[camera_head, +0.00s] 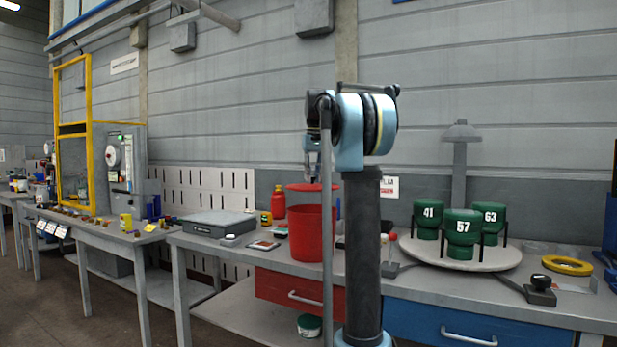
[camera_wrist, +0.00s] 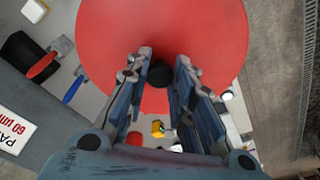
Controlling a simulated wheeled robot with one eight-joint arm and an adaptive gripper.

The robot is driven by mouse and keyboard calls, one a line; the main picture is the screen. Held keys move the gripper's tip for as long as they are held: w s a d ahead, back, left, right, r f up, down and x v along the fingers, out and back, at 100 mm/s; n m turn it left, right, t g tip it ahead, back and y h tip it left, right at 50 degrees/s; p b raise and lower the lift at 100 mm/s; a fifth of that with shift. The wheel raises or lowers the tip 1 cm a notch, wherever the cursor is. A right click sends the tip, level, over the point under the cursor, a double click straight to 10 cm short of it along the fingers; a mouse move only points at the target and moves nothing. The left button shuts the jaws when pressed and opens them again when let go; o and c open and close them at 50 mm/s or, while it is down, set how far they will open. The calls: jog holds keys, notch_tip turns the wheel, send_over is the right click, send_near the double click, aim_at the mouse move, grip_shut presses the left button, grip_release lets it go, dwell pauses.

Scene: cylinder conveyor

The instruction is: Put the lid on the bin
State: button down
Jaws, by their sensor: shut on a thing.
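The red bin (camera_head: 308,236) stands on the grey workbench, partly hidden behind my arm's thin vertical link. The red lid (camera_head: 303,187) is in the air just above the bin's rim, roughly level, with a small gap between them. My gripper (camera_head: 311,168) points down and is shut on the lid's black knob. In the wrist view, the lid (camera_wrist: 210,35) fills the top middle, and its black knob (camera_wrist: 160,73) sits between my gripper's fingers (camera_wrist: 163,58). The bin is hidden under the lid there.
A red bottle (camera_head: 279,203) and a grey case (camera_head: 213,223) stand left of the bin. Right of my column, a round turntable (camera_head: 459,257) holds green numbered containers (camera_head: 463,228). A yellow tape roll (camera_head: 567,265) lies farther right. Small items lie on the bench near the bin.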

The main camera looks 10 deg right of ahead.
aim_at(313, 184)
jog(key=shift+w+f, duration=0.15)
jog(key=shift+w, duration=0.15)
jog(key=shift+f, duration=3.25)
jog(key=shift+f, duration=0.55)
jog(key=c, duration=1.3)
grip_release()
